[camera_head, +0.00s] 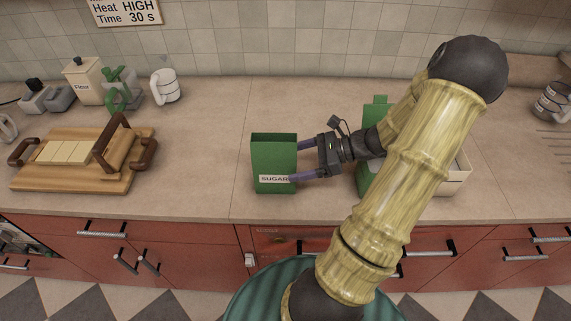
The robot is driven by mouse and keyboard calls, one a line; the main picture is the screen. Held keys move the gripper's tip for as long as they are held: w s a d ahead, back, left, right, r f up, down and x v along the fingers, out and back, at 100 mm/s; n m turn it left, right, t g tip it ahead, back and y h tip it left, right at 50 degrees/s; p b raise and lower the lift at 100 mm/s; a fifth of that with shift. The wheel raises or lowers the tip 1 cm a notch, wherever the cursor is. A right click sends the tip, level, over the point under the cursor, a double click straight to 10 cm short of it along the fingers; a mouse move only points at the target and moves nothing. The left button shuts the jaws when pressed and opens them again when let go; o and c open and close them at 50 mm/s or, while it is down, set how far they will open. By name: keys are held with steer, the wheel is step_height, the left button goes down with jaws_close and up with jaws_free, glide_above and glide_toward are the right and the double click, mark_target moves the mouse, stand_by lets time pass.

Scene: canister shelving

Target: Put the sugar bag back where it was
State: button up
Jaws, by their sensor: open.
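The green sugar bag (274,158) stands upright on the counter, near its front edge and left of my arm. A white label reading SUGAR is on its lower front. My gripper (297,162) comes in from the right with its two purple fingers apart. The fingertips are at the bag's right side; the near one overlaps the label's end. I cannot tell whether they touch the bag. Any part of the fingers behind the bag is hidden.
Another green container (369,178) and a pale box (457,178) stand to the right, partly hidden by my arm. At left are a wooden board (70,178) with pale blocks, a flour canister (82,82) and a white mug (165,86). Counter behind the bag is clear.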

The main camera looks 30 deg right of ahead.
steer(key=v, duration=0.7)
steer(key=shift+a+r, duration=0.1)
stand_by(0.4)
